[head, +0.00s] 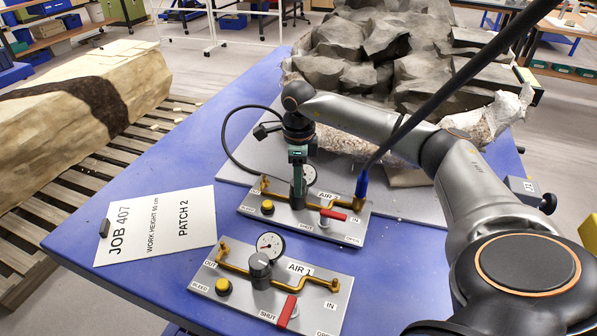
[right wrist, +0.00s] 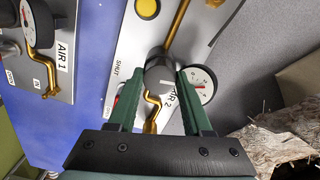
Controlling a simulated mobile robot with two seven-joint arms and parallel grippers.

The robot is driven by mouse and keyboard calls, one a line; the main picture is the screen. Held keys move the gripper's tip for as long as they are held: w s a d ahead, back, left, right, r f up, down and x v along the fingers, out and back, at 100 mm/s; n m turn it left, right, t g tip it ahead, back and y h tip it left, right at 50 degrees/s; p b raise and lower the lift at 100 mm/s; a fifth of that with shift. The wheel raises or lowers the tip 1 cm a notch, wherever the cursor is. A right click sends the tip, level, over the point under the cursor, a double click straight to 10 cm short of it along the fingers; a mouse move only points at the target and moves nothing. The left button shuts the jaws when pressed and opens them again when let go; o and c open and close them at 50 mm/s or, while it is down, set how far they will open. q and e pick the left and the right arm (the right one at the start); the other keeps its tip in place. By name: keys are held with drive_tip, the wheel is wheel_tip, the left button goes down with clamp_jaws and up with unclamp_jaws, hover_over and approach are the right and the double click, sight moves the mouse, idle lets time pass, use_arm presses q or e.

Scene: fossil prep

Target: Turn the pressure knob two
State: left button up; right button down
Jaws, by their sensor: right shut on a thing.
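The AIR 2 panel (head: 287,217) lies on the blue table behind the AIR 1 panel. My right gripper (head: 297,192) points down at its middle and covers most of the knob there. In the right wrist view the dark grey round pressure knob (right wrist: 160,74) sits between my two green fingers, which are shut on it. A pale pointer line shows on its top. The AIR 2 gauge (right wrist: 196,84) is just beside the right finger, partly covered by it; it also shows in the head view (head: 309,174). My left gripper is not in view.
The AIR 1 panel (head: 326,302) has a similar knob (head: 260,266), gauge (head: 270,244) and red lever (head: 288,311). AIR 2 has a red lever (head: 333,214), yellow button (head: 267,207) and blue-ended hose (head: 362,186). A JOB 407 card (head: 160,235) lies left; rocks (head: 365,45) stand behind.

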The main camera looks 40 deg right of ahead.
drive_tip(key=shift+d+m, duration=0.1)
drive_tip(key=shift+m, duration=0.9)
drive_tip(key=shift+c, duration=1.6)
unclamp_jaws()
drive_tip(key=shift+r+p, duration=0.1)
drive_tip(key=shift+p, duration=0.2)
